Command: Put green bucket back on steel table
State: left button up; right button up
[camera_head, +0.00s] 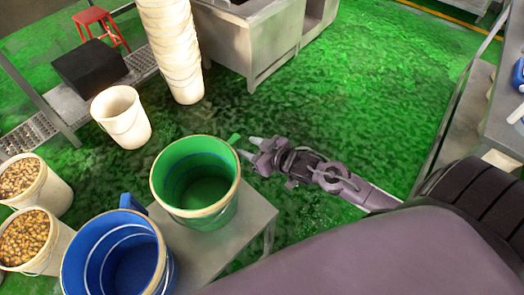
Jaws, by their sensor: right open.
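The green bucket (203,188) is upright and empty, with a pale rim. I cannot tell whether a finger touches the tab. My left gripper is not in view.
A blue bucket (118,258) stands left of the green one. Two pale buckets full of nut-like pieces (32,240) are at the far left. An empty white bucket (122,118) and a tall bucket stack (172,50) stand behind. Green floor at right is clear.

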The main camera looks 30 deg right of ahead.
jog(key=shift+v, duration=2.45)
jog(key=s+d+f+m+g+h, duration=0.1)
jog(key=s+d+f+g+h, duration=0.2)
jog(key=f, duration=0.7)
jog(key=s+d+f+m+g, duration=0.15)
jog(key=s+f, duration=0.35)
jog(key=f, duration=0.5)
jog(key=s+d+f+g+h, duration=0.15)
jog(key=s+d+f, duration=0.25)
jog(key=f, duration=0.6)
jog(key=s+a+f+g, duration=0.2)
jog(key=s+a+f, duration=0.2)
jog(key=s+f, duration=0.3)
jog(key=s+a+f+g, duration=0.3)
jog(key=s+f, duration=0.4)
jog(key=s, duration=0.8)
jog(key=shift+s+a+f+g, duration=0.3)
jog(key=shift+a+f, duration=0.1)
jog(key=shift+a, duration=0.5)
jog(key=shift+n+h, duration=0.25)
